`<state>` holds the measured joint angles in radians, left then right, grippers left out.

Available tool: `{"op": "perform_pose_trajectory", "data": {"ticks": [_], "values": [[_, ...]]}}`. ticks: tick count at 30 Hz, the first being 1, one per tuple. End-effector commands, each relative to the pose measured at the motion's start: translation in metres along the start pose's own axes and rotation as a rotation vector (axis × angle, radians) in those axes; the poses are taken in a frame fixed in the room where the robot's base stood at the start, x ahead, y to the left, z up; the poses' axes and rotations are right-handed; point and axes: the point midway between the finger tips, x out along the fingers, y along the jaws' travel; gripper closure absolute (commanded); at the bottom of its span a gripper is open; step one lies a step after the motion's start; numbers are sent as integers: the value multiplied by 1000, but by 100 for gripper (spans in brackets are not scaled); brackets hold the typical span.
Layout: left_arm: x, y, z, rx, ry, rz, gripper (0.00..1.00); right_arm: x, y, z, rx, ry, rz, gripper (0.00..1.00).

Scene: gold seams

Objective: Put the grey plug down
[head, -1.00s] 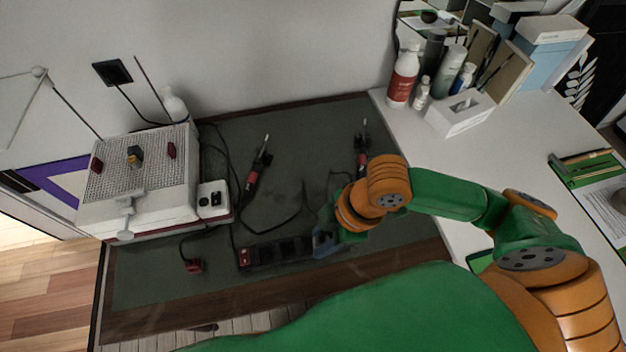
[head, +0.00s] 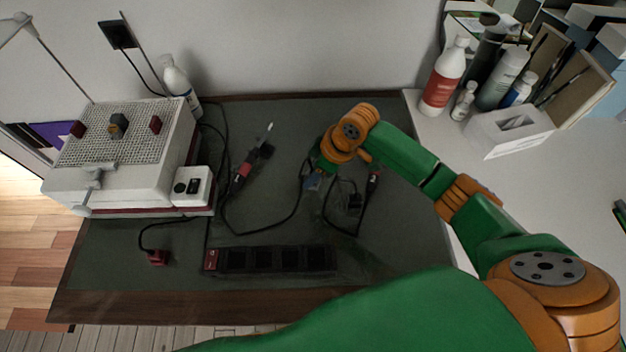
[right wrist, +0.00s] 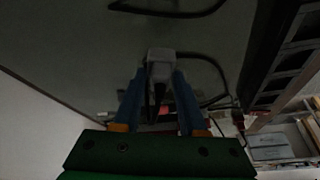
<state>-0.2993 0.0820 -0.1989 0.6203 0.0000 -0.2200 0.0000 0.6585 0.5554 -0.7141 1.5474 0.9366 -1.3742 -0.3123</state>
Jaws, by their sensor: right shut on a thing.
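The grey plug (right wrist: 160,62) sits between the two blue fingertips of my right gripper (right wrist: 160,95) in the right wrist view, and the gripper is shut on it. In the head view, my right gripper (head: 314,182) is over the dark green mat, beyond the right end of the black power strip (head: 276,260). The plug is mostly hidden by the gripper there. I cannot tell whether the plug touches the mat. My left gripper is not in view.
A soldering iron (head: 243,176) lies left of the gripper, another handle (head: 373,183) to its right, with cables around. A white perforated box (head: 125,165) stands at left and a red plug (head: 157,257) lies before it. Bare mat (head: 405,220) shows at right.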

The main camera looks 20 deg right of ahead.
Motion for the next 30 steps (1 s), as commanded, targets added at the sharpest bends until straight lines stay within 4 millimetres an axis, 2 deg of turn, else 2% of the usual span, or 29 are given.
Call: {"op": "perform_pose_trajectory", "data": {"ticks": [3, 5, 25, 26, 28, 29, 30], "values": [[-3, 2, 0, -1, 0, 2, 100, 20, -2, 9, 2, -3, -4, 100], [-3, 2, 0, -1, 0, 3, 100, 25, -1, 11, 0, -3, -2, 100], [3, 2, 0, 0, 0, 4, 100, 37, -2, 16, -1, -1, -2, 100], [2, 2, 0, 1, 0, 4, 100, 37, -2, 16, -1, -1, -2, 54], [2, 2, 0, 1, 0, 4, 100, 36, -2, 16, -1, -2, -2, 35], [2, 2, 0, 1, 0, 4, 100, 36, -2, 16, 0, -2, -2, 29], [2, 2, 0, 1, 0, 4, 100, 36, -2, 16, 0, -2, -2, 29]]}}
